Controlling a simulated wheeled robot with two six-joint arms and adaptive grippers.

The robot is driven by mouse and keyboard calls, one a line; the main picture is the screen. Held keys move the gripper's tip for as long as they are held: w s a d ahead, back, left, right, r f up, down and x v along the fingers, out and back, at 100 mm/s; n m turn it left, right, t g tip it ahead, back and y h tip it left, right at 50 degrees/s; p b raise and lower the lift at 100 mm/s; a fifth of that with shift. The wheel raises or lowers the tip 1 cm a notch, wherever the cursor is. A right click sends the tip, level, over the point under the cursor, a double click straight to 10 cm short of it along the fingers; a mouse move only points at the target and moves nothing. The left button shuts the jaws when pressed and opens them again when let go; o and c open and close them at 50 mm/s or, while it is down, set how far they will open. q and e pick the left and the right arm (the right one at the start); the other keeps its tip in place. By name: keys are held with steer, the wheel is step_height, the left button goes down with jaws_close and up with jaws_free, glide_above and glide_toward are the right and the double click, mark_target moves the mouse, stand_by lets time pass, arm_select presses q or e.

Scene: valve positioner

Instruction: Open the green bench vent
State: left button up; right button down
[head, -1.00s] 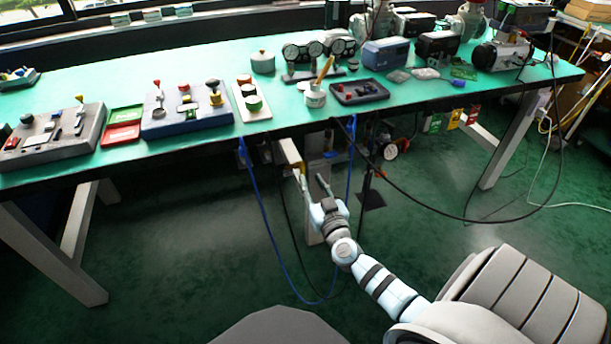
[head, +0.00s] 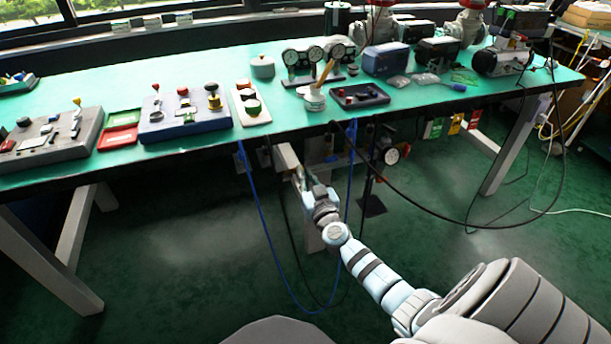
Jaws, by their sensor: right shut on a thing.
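The green-topped bench (head: 215,75) runs across the view. My right gripper (head: 299,179) is below its front edge, at the end of a pale beam (head: 285,156) that sticks out from under the top. Its fingers are shut on a small part there. The fingers hide most of that part, so I cannot tell its colour or whether it is the green bench vent. A white block with a green knob (head: 252,106) sits on the bench top, above and left of the gripper. My left gripper is not in view.
A blue hose (head: 262,225) and a black cable (head: 445,213) hang in loops near my right arm. A round gauge (head: 391,156) is under the bench, right of the gripper. Control boxes (head: 185,113) stand on the bench. The floor at left is clear.

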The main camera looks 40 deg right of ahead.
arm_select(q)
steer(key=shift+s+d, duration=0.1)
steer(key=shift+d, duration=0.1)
arm_select(e)
steer(key=shift+m, duration=0.3)
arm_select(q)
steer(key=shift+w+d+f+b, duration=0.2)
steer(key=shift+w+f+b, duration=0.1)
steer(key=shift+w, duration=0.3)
arm_select(e)
steer(key=m, duration=0.5)
steer(key=d+f+m, duration=0.1)
steer(key=m, duration=0.5)
steer(key=f+m, duration=0.1)
steer(key=m, duration=0.5)
steer(key=shift+s+d+f, duration=0.1)
steer(key=shift+s+d, duration=0.25)
steer(key=shift+m, duration=0.3)
steer(key=c, duration=1.7)
jaws_free()
